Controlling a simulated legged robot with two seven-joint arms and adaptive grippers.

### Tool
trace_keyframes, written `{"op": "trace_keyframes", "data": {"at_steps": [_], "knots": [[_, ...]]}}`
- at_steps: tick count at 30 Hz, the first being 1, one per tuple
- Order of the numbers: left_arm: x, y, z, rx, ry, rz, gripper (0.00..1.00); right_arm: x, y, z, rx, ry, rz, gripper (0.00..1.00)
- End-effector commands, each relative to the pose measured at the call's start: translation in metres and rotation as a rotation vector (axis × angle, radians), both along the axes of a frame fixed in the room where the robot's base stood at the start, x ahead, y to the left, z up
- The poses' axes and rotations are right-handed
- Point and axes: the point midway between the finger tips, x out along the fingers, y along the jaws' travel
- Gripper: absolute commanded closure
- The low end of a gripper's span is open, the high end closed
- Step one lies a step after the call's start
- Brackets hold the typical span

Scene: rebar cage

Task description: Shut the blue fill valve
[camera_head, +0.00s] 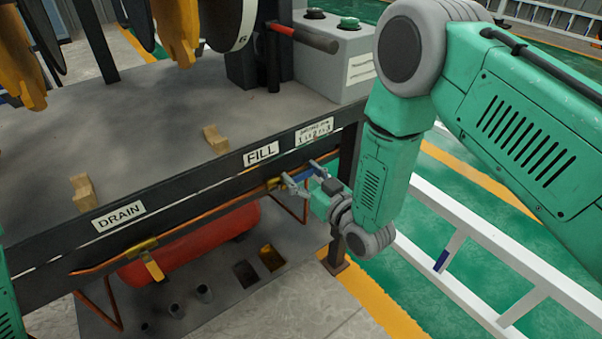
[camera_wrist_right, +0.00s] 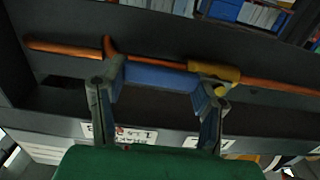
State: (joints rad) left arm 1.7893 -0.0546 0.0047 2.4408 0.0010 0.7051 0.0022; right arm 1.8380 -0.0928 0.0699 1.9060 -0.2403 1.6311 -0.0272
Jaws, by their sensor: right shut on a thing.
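The blue fill valve handle (camera_head: 304,175) is on the pipe under the FILL label (camera_head: 261,153), at the bench's front edge. In the right wrist view the blue handle (camera_wrist_right: 160,76) lies roughly along the orange pipe, beside the yellow valve body (camera_wrist_right: 214,72). My right gripper (camera_head: 295,183) is at the handle. In the right wrist view its fingers (camera_wrist_right: 158,88) stand wide apart at the two ends of the blue handle, shut on it. The fingertips partly hide the handle in the head view. My left gripper is out of view.
The yellow drain valve (camera_head: 153,266) hangs on the same pipe (camera_head: 200,232) at left, below the DRAIN label (camera_head: 119,216). A red cylinder (camera_head: 190,244) lies under the bench (camera_head: 120,130). A white ladder (camera_head: 480,237) lies at right. A red-handled lever (camera_head: 305,38) is on top.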

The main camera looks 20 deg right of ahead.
Motion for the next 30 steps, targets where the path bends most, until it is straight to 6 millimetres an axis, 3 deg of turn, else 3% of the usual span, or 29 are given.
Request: {"op": "trace_keyframes", "data": {"at_steps": [8,30], "knots": [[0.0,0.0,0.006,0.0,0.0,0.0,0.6,0.0,-0.002,-0.009,0.153,0.058,-0.004,0.98],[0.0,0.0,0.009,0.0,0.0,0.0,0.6,-0.005,0.011,-0.045,0.807,0.294,-0.006,0.98]]}}
